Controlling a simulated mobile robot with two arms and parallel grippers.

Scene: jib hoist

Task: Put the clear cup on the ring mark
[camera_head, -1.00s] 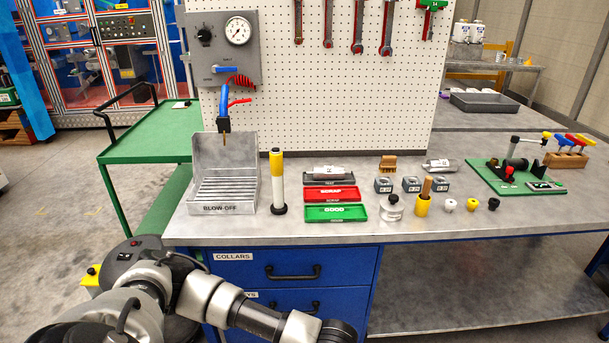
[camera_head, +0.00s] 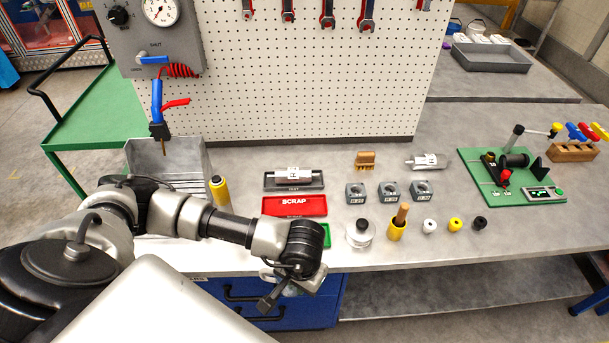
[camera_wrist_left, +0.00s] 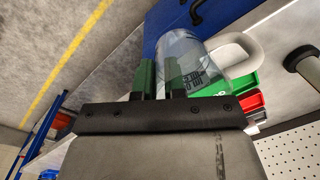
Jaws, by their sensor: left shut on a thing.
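My left gripper (camera_head: 283,288) is at the front edge of the bench, in front of the green tray. In the left wrist view its two dark green fingers (camera_wrist_left: 160,78) are close together at the clear cup (camera_wrist_left: 203,68), and they are shut on it. The cup is see-through, with green marks showing on or through it. A pale curved piece, perhaps its handle, shows at its right. In the head view the cup is mostly hidden by the wrist. I cannot make out a ring mark in either view. My right gripper is not in view.
The red SCRAP tray (camera_head: 294,205) and partly hidden green tray (camera_head: 327,236) lie behind my wrist. A silver round piece (camera_head: 359,233), a yellow holder (camera_head: 397,229) and small knobs stand to the right. The green fixture board (camera_head: 510,178) is far right. The bench's front right is clear.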

